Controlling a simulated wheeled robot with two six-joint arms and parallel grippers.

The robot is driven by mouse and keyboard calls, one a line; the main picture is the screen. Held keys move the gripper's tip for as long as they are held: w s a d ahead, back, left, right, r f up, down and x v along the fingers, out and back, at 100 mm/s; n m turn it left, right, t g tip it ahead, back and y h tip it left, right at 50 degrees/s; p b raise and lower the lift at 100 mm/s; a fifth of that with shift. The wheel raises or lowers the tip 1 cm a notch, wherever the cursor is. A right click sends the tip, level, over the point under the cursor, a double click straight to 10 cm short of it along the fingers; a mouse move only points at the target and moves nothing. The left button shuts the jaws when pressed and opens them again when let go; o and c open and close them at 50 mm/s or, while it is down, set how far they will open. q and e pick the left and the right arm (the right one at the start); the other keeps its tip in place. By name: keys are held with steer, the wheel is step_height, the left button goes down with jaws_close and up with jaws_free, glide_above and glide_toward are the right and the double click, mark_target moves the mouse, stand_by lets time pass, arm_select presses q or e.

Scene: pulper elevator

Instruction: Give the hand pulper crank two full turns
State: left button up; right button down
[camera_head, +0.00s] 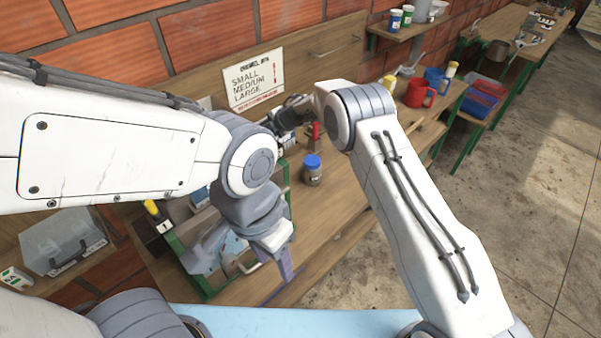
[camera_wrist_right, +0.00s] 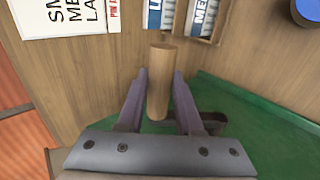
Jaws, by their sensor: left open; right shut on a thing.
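In the right wrist view, the two purple fingers of my right gripper (camera_wrist_right: 160,76) are shut on an upright round wooden handle (camera_wrist_right: 160,95), one finger on each side. A dark bar (camera_wrist_right: 213,119), which looks like the crank arm, shows partly behind the right finger, above a green surface (camera_wrist_right: 255,125). In the head view, my right gripper is mostly hidden behind the arms. My left gripper (camera_head: 284,258) is open over the bench front, beside a green frame (camera_head: 180,248). The pulper body cannot be made out clearly behind my left arm.
A jar with a blue lid (camera_head: 312,170) stands on the wooden bench. A size sign (camera_head: 252,80) hangs at the wall. A clear box (camera_head: 62,240) is at the left.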

steer(key=shift+s+d+r, duration=0.25)
steer(key=shift+d+r, duration=0.35)
steer(key=shift+d, duration=0.2)
